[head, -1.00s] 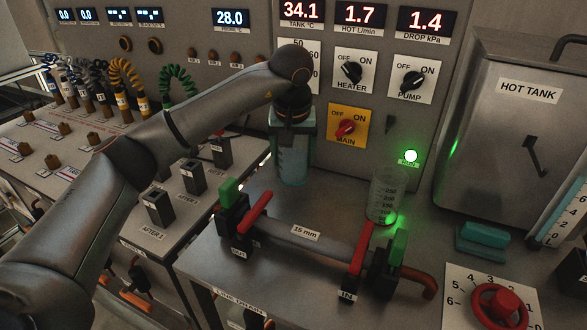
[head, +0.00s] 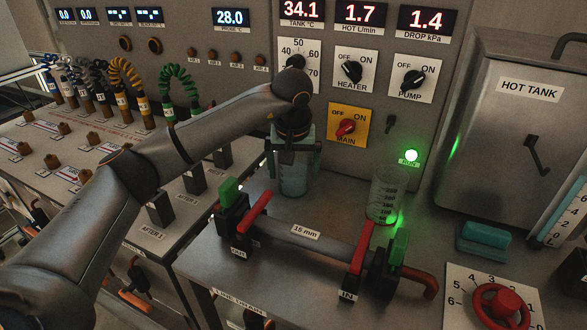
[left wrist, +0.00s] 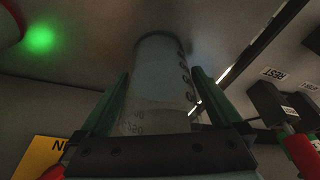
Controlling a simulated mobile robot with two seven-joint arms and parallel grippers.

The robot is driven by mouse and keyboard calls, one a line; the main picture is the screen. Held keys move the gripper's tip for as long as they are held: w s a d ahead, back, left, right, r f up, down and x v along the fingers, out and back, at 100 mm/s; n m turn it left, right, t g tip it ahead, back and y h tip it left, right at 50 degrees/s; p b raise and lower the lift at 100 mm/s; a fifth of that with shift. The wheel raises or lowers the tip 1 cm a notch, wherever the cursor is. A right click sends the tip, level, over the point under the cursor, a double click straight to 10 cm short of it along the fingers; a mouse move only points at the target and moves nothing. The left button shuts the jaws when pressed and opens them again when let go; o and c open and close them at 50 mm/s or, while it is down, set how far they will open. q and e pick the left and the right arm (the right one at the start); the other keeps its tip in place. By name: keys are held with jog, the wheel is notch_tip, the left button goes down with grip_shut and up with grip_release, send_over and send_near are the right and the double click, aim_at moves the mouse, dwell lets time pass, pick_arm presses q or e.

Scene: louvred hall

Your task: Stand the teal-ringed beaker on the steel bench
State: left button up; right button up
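A bluish glass beaker (head: 293,184) stands upright on the steel bench (head: 235,285), close to the control panel. A teal ring on it cannot be made out. My left gripper (head: 293,165) is open, pointing down over the beaker, with a green finger on each side of the glass. In the left wrist view the beaker (left wrist: 162,80) lies between the two fingers, its printed scale partly showing; contact with the fingers is not clear. A second clear graduated beaker (head: 386,198) stands to the right, behind the pipe. My right gripper is not in view.
A pipe section with red levers and green ends (head: 305,240) lies in front of the beakers. A hot tank (head: 515,140), teal block (head: 484,240) and red handwheel (head: 500,305) are at right. The switch panel (head: 348,160) rises just behind. Black blocks (head: 160,208) stand at left.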

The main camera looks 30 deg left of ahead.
pick_arm(q)
jog(key=p+v, duration=0.1)
jog(key=v, duration=1.1)
jog(key=shift+r, duration=0.1)
dwell(1.1)
